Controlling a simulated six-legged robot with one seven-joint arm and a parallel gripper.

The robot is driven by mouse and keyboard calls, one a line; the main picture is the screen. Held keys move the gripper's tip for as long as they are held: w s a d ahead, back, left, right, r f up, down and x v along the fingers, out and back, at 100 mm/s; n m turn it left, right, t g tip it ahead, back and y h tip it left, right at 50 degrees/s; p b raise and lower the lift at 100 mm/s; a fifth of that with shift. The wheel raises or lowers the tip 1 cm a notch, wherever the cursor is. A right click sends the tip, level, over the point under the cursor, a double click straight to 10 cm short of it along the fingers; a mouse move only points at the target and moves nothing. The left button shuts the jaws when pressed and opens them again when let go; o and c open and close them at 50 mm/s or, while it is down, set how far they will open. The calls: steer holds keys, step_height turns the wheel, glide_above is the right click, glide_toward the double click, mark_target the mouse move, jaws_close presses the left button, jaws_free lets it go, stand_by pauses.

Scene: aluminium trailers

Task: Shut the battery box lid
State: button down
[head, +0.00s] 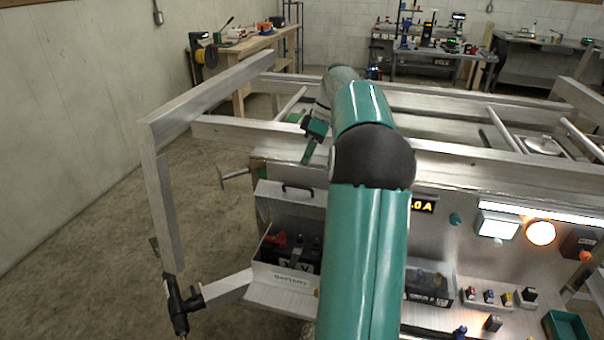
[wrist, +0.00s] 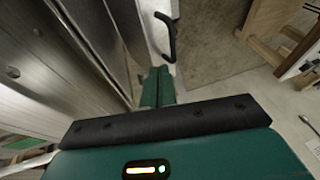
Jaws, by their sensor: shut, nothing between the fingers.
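The battery box (head: 284,276) is a pale metal box on the front left of the trailer bench, with dark and red battery parts inside. Its lid (head: 275,197) stands raised at the back, with a black handle (head: 297,188) near its top edge. My gripper (head: 308,158) is shut and empty, pointing down above the raised lid in the head view. In the wrist view my gripper (wrist: 159,72) has its teal fingers together, with the black handle (wrist: 170,38) just beyond the tips. I cannot tell whether they touch. My arm hides the box's right side.
Aluminium trailer rails (head: 235,128) run behind and left of the box. A metal T-bar (head: 235,174) sticks out left of the lid. Right of my arm are a clear-sided box (head: 430,284), small coloured parts and a lit lamp (head: 540,233). Open floor lies left.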

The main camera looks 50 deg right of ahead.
glide_above(302, 194)
steer(key=f, duration=0.4)
steer(key=shift+w+d+f, duration=0.1)
steer(key=shift+d+f, duration=0.05)
steer(key=shift+d, duration=0.05)
steer(key=shift+a, duration=0.15)
